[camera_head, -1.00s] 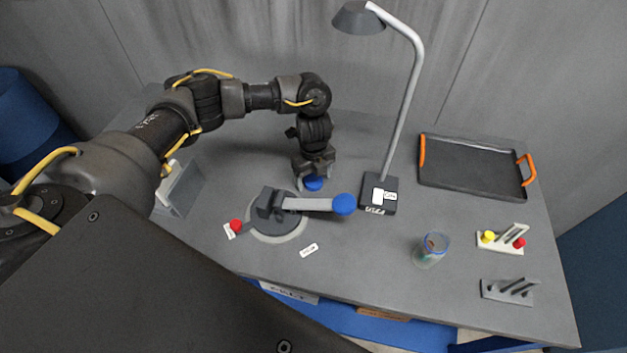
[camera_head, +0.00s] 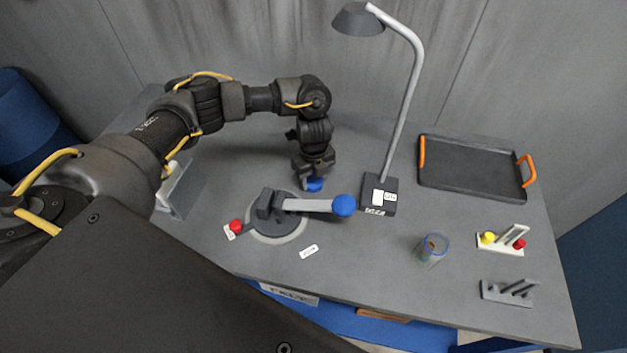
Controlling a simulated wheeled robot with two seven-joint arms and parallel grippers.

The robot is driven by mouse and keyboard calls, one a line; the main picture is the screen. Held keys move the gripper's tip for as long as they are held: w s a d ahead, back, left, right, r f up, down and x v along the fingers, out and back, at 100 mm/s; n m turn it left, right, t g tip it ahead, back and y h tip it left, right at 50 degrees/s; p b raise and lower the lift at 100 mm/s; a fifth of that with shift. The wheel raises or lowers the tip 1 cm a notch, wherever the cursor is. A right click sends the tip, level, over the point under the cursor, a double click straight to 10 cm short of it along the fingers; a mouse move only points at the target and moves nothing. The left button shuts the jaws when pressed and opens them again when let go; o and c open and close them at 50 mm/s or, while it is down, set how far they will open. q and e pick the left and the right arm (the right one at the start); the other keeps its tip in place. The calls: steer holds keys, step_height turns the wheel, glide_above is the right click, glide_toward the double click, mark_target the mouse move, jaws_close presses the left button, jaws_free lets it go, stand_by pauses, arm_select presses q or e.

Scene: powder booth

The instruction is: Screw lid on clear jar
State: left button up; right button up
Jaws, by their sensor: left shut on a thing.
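A blue round lid (camera_head: 315,185) is in my left gripper (camera_head: 314,176), which points down behind the grey lever device. The gripper is shut on the lid, close to the tabletop; I cannot tell whether the lid touches the table. The fingertips are partly hidden by the wrist. My right gripper is not in view.
A lamp (camera_head: 380,193), a black tray (camera_head: 470,180) with orange handles and two small racks (camera_head: 500,243) (camera_head: 508,291) are to the right. Table is clear around the jar.

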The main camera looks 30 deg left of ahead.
mark_target(315, 182)
arm_select(q)
steer(key=shift+r, duration=0.15)
step_height(315, 182, up, 10)
stand_by(0.5)
stand_by(0.3)
steer(key=s+d+r+n+b, duration=0.1)
steer(key=s+d+r+n, duration=0.1)
steer(key=n, duration=0.7)
steer(key=s+d+r+n+b, duration=0.1)
steer(key=s+r+n, duration=0.3)
steer(key=n, duration=0.5)
steer(key=shift+s+d+r, duration=0.2)
steer(key=shift+s+d, duration=0.15)
steer(key=shift+s, duration=0.65)
